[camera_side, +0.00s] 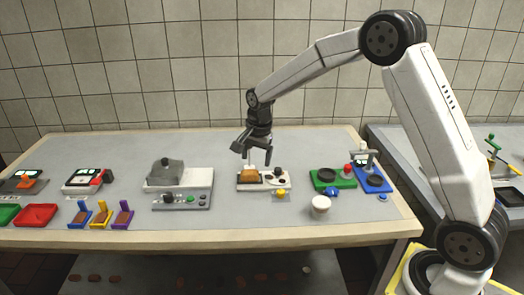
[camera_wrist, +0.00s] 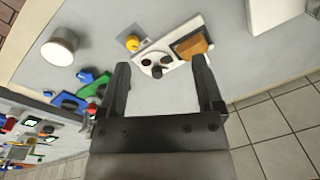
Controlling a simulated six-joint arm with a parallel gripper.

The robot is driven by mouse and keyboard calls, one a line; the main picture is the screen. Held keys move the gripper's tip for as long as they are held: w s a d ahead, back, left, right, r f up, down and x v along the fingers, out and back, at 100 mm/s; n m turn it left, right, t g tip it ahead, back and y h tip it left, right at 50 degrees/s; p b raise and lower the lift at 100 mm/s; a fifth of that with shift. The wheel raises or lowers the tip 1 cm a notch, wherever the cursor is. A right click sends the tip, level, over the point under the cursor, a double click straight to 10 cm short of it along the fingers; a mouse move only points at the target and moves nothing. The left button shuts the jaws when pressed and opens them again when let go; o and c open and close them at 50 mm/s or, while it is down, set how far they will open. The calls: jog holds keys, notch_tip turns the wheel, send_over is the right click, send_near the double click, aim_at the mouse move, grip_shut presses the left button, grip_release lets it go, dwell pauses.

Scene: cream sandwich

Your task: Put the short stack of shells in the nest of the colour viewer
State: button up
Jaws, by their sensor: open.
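An orange-brown block (camera_side: 249,174), which looks like a short stack of shells, sits at the dark square nest on the left of a white device (camera_side: 284,183), perhaps the colour viewer. In the wrist view the block (camera_wrist: 191,46) lies at the device's right end, close to one fingertip. I cannot count its layers. My gripper (camera_side: 252,157) is above the block, fingers pointing down, open and apart from it. Its two fingers (camera_wrist: 160,66) also show in the wrist view with nothing held between them. Dark round parts (camera_side: 279,172) stand on the device's right side.
A yellow button (camera_side: 281,194) is in front of the device. A white round cup (camera_side: 321,205) and green (camera_side: 333,180) and blue (camera_side: 374,182) stations are to the right. A grey machine (camera_side: 181,190) and blue (camera_side: 80,216), yellow (camera_side: 102,214) and purple (camera_side: 123,217) holders with brown pieces are left.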

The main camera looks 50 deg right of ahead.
jog(key=s+a+f+n, duration=0.1)
jog(key=s+a+n, duration=0.2)
jog(key=s+n, duration=0.4)
jog(key=s+a+f+n+t, duration=0.1)
jog(key=s+a+n, duration=0.2)
jog(key=s+n, duration=0.4)
jog(key=s, duration=0.8)
jog(key=shift+s+f, duration=0.15)
jog(key=shift+s, duration=0.15)
